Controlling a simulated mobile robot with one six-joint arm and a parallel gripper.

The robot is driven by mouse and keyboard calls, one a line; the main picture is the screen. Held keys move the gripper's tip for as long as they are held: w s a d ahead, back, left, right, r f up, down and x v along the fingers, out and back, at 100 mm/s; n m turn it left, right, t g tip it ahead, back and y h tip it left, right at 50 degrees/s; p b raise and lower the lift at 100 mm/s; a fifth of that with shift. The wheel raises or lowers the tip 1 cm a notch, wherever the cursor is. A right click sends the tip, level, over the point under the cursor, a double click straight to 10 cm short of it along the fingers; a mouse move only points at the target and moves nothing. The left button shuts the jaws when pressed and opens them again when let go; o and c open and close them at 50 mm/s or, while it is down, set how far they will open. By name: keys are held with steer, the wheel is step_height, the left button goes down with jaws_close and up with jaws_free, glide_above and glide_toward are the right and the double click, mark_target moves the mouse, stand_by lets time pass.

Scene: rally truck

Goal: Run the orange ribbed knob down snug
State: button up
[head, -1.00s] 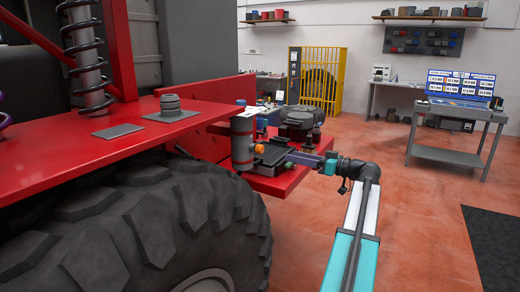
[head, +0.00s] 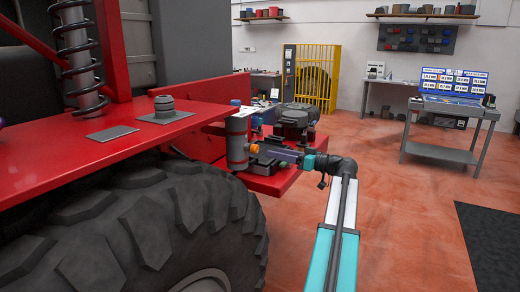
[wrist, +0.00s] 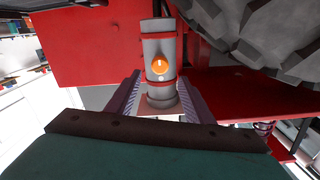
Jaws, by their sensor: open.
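The orange knob (wrist: 160,65) with a pale pointer mark sits on the side of an upright grey cylinder (wrist: 160,45) with red bands. In the head view, the knob (head: 254,148) is a small orange spot on the cylinder's right side (head: 237,145). My gripper (wrist: 160,84) is open, with its purple fingers spread to either side of the cylinder's lower part in the wrist view. In the head view, my gripper (head: 264,151) reaches in from the right, close to the knob. I cannot tell whether it touches anything; nothing shows held.
The cylinder stands by the red truck deck (head: 275,182). A dark round-topped unit (head: 297,115) is just behind. The big tyre (head: 150,215) is at front left. A grey cart (head: 440,125) stands at right. The orange floor between is clear.

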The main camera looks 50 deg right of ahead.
mark_target(258, 150)
steer(key=p+x, duration=0.1)
steer(key=x, duration=0.7)
steer(key=shift+w, duration=0.2)
steer(key=c, duration=1.1)
steer(key=shift+o, duration=0.2)
steer(key=shift+m, duration=0.4)
